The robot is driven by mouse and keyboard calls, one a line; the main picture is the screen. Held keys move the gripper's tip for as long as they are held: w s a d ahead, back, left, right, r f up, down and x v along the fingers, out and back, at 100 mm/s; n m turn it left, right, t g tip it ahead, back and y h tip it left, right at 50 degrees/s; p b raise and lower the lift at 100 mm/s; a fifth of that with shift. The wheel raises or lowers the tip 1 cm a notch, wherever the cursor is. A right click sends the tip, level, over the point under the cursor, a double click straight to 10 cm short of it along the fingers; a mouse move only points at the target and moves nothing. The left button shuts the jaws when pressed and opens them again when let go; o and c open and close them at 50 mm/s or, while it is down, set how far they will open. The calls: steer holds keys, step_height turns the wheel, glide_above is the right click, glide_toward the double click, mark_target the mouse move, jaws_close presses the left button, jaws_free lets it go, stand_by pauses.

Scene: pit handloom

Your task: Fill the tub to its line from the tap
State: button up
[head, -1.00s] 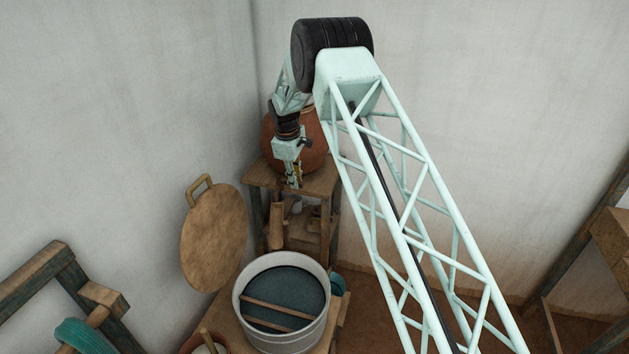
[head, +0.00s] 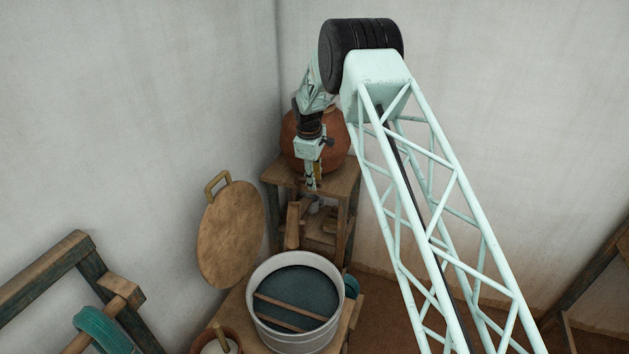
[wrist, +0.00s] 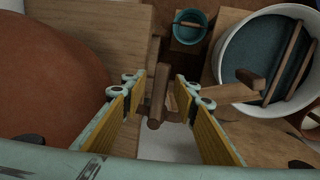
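My gripper (head: 312,184) points down in front of the round clay pot (head: 303,158) on the wooden stand. In the wrist view my gripper (wrist: 158,108) is open, its yellow-padded fingers on either side of a wooden T-shaped handle (wrist: 157,88), which looks like the tap. Gaps show on both sides of the handle. The big grey-white tub (head: 262,334) stands in front of the stand, with dark blue contents and two slats across it. It also shows at the right of the wrist view (wrist: 228,50). I cannot make out a fill line.
A wooden piece (wrist: 228,93) extends from near the handle towards the tub. A small teal bucket (wrist: 178,42) stands beyond. A round wooden lid (head: 230,235) leans by the left wall. The stand's top (head: 345,182) lies close under my gripper.

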steer(key=shift+r, duration=0.15)
step_height(320, 180, up, 12)
steer(key=s, duration=0.2)
steer(key=shift+a+f, duration=0.25)
steer(key=shift+a, duration=0.1)
stand_by(0.4)
steer(key=shift+s, duration=0.15)
